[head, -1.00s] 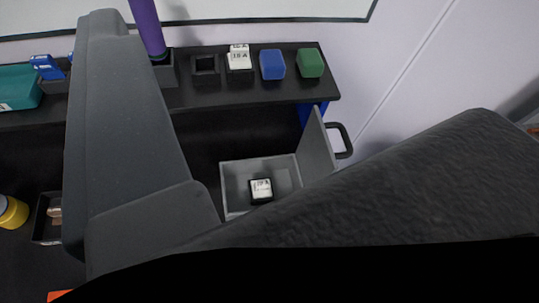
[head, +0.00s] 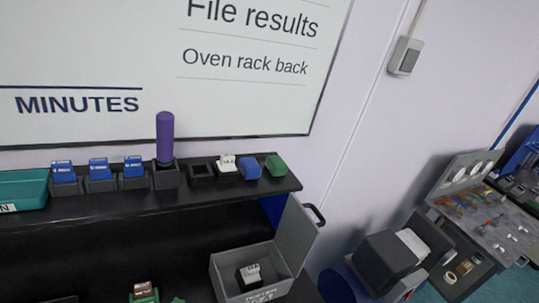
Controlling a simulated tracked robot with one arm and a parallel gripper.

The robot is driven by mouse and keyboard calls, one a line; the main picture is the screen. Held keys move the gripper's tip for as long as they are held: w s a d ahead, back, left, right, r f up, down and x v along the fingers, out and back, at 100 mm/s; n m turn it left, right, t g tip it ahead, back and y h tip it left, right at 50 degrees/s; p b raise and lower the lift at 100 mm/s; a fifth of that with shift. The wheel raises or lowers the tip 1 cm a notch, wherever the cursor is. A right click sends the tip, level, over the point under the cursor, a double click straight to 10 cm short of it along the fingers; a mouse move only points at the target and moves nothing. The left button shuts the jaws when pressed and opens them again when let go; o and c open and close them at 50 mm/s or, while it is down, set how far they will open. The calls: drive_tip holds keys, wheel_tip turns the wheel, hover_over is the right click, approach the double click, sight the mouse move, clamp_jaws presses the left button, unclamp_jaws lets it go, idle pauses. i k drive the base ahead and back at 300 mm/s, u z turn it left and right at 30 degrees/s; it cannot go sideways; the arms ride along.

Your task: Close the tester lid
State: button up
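The tester is a grey open-topped box (head: 219,272) on the dark bench at the bottom middle. Its grey lid (head: 293,235) stands up open along the right side, tilted slightly outward. A black handle (head: 317,214) sticks out on the lid's far right side. A small dark block with a white labelled top (head: 249,274) lies inside the box. Lettering on the box's front is cut by the lower picture edge. My gripper is not in view.
A black shelf (head: 100,213) behind holds a teal tray (head: 22,190), blue-topped blocks, a purple cylinder (head: 165,137), and white, blue and green blocks. A green item (head: 144,293) stands left of the tester. Dark grey and blue equipment (head: 385,262) and a tool case (head: 470,200) are at right.

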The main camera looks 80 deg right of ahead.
sight(298, 234)
drive_tip(key=z, duration=0.05)
drive_tip(key=k, duration=1.45)
drive_tip(key=z, duration=1.1)
drive_tip(key=i, duration=1)
